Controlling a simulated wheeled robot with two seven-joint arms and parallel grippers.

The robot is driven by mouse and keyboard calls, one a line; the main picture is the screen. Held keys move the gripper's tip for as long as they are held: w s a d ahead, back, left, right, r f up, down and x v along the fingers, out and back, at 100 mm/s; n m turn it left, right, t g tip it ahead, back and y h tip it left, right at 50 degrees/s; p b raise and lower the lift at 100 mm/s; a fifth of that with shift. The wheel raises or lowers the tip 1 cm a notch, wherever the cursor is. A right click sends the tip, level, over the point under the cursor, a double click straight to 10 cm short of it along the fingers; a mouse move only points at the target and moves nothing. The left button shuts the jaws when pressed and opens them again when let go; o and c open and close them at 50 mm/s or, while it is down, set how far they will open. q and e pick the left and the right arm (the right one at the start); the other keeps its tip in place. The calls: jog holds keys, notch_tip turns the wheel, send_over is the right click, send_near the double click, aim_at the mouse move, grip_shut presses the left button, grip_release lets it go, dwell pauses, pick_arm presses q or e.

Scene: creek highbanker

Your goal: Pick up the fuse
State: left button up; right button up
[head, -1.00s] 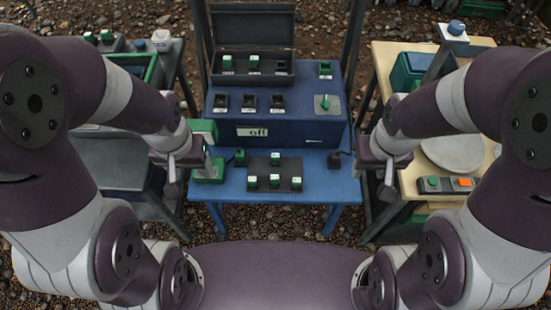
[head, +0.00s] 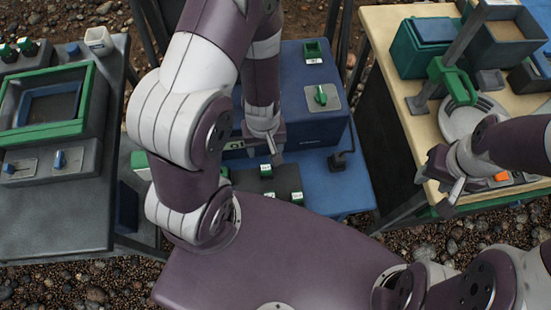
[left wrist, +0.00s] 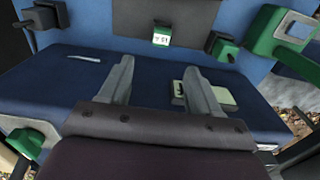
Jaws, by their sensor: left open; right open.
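Several small green fuses with white labels sit in a black block on the blue table (head: 345,190); one fuse (head: 266,170) shows in the head view close below my left gripper (head: 276,157). Another fuse (head: 297,197) is at the block's near edge. My left gripper is open and empty above the table by the block. In the left wrist view, one labelled fuse (left wrist: 162,38) sits at the edge of a black panel, beyond the open fingers (left wrist: 160,90). My left arm hides much of the blue cabinet. My right gripper (head: 453,190) is open and empty at the right bench.
The blue cabinet (head: 300,75) carries a green rotary switch (head: 321,95) and another green fuse (head: 312,51). A black plug (head: 338,160) stands beside it. A grey bench (head: 50,210) is at left. The right bench (head: 385,50) holds a green clamp (head: 453,80) and a pan.

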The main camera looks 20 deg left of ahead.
pick_arm(q)
jog(key=b, duration=0.4)
send_over(266, 167)
notch_tip(266, 167, down, 6)
jog(key=shift+f, duration=0.55)
notch_tip(266, 167, down, 4)
jog(key=b, duration=0.3)
jog(key=shift+s+f+b, duration=0.1)
jog(key=shift+f+b, duration=0.05)
jog(key=shift+b, duration=0.25)
jog(key=shift+f, duration=0.2)
jog(key=shift+r, duration=0.15)
pick_arm(e)
notch_tip(266, 167, down, 9)
pick_arm(q)
jog(key=c, duration=1.1)
pick_arm(e)
jog(key=shift+s, duration=0.1)
